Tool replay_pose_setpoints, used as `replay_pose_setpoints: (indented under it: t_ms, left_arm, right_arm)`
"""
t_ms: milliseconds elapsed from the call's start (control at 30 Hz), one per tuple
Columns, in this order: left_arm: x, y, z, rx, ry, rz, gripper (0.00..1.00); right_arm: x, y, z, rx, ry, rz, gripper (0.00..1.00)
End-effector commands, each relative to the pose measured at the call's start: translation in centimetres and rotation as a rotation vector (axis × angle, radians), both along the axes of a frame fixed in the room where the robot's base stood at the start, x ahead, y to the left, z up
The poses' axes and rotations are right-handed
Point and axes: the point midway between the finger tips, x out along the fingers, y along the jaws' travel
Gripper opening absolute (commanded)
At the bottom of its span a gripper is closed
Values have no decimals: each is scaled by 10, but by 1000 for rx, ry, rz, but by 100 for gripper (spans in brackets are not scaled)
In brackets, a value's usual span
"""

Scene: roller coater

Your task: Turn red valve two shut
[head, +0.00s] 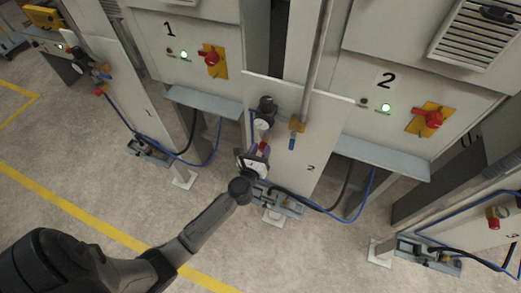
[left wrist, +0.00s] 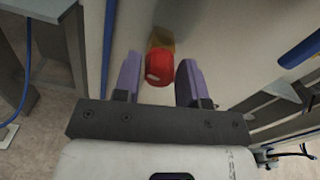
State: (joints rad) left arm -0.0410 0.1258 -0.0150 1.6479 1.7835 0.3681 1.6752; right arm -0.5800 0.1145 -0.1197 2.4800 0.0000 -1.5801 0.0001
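The red valve handle (head: 263,147) is on the post panel marked 2 (head: 311,168), below a round gauge. In the left wrist view the red handle (left wrist: 158,68) shows end-on, with a brass-yellow part (left wrist: 160,38) behind it. My left gripper (head: 256,158) is at the handle and partly covers it in the head view. In the left wrist view the left gripper (left wrist: 157,78) is open, its purple-padded fingers on either side of the handle with narrow gaps. I cannot tell how deep the handle sits between them. My right gripper is not in view.
A brass valve with a blue handle (head: 292,143) hangs right of the red one. A vertical pipe (head: 318,60) rises above it. Blue hoses (head: 330,211) run near the floor. A grey ledge (head: 382,157) juts out at right. Open floor lies in front, with yellow lines.

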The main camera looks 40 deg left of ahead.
Motion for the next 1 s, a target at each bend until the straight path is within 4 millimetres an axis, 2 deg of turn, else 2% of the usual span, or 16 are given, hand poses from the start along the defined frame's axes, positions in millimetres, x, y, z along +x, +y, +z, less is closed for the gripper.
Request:
replay_pose_setpoints:
  t_ms: [33,333,667,1000]
  left_arm:
    - [0,0,0,0,0,0,34]
    - [0,0,0,0,0,0,5]
    - [0,0,1,62,23,1,5]
    - [0,-1,2,323,116,1,5]
  right_arm:
    - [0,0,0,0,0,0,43]
    - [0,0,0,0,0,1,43]
    - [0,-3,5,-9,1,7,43]
    - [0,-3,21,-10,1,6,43]
